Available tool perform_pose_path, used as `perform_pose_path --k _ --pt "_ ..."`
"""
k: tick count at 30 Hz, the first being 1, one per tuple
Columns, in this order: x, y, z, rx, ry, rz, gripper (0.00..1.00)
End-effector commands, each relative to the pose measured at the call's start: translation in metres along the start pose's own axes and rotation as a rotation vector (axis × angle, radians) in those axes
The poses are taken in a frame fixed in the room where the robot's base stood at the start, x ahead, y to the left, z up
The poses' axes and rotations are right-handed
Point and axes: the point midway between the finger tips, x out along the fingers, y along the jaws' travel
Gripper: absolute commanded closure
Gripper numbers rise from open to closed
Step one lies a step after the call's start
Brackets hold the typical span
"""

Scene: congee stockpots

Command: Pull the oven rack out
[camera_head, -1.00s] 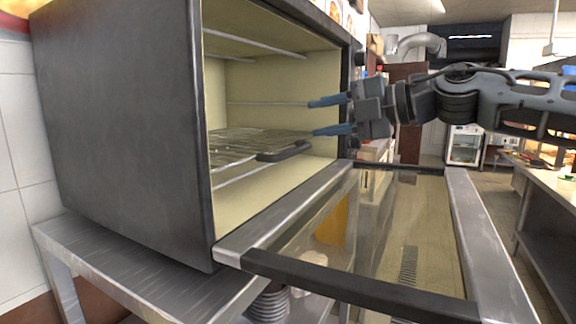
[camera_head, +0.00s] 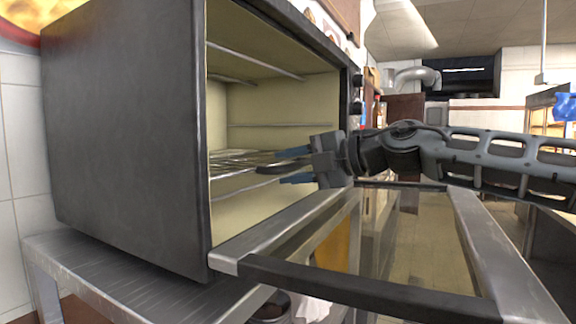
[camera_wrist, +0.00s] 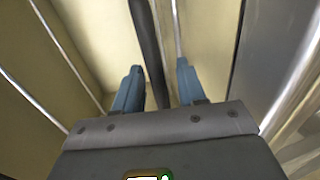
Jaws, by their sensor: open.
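The oven rack (camera_head: 238,158) is a wire shelf inside the open oven (camera_head: 125,140). A dark handle bar (camera_head: 268,170) is on its front edge. My gripper (camera_head: 281,166) is at the oven opening with its blue fingers apart, one above and one below the handle's level. In the wrist view the dark handle bar (camera_wrist: 148,45) runs between the open fingers of my gripper (camera_wrist: 159,68), nearer the left one. Contact with either finger cannot be told. The handle's right part is hidden by my gripper in the head view.
The oven door (camera_head: 400,240) is folded down flat, its glass panel under my arm. The oven stands on a metal table (camera_head: 130,270). Shelf rails (camera_head: 255,60) line the oven's inner walls. A blue item (camera_head: 566,106) is at the far right.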

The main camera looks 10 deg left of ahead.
Motion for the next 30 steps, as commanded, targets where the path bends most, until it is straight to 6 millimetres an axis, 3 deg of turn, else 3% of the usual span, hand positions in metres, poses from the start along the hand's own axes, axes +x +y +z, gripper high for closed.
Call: perform_pose_path --k 12,24,30 --pt "0.0090 -0.0003 0.0001 0.000 -0.001 0.000 0.61" --pt "0.0091 -0.0023 0.0000 0.000 0.000 -0.003 0.99" --pt "0.0094 -0.0040 -0.0001 0.001 0.001 -0.006 1.00"
